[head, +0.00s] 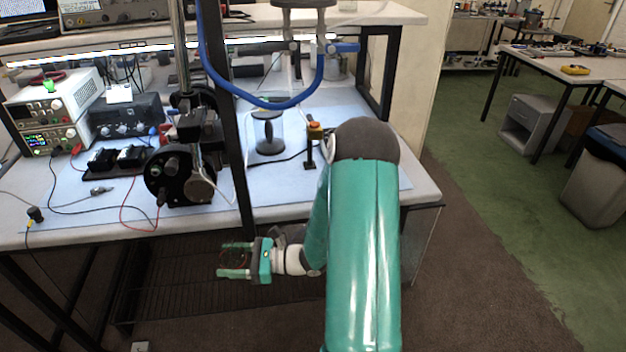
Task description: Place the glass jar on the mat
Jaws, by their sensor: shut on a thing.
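My gripper (234,261) is in front of the bench, below its front edge, with its fingers pointing left. It is shut on a faint, see-through thing with a thin dark red outline, which looks like the glass jar (236,259); its shape is hard to make out. A pale blue mat (285,185) covers much of the bench top, above and behind my gripper. A clear cylinder with a dark top and base (268,133) stands upright on it.
A dark upright post (236,120) and a black round apparatus (180,177) stand left of the clear cylinder. A small post with an orange top (314,131) stands right of it. A blue hose (262,103) hangs above. Instruments and wires crowd the left.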

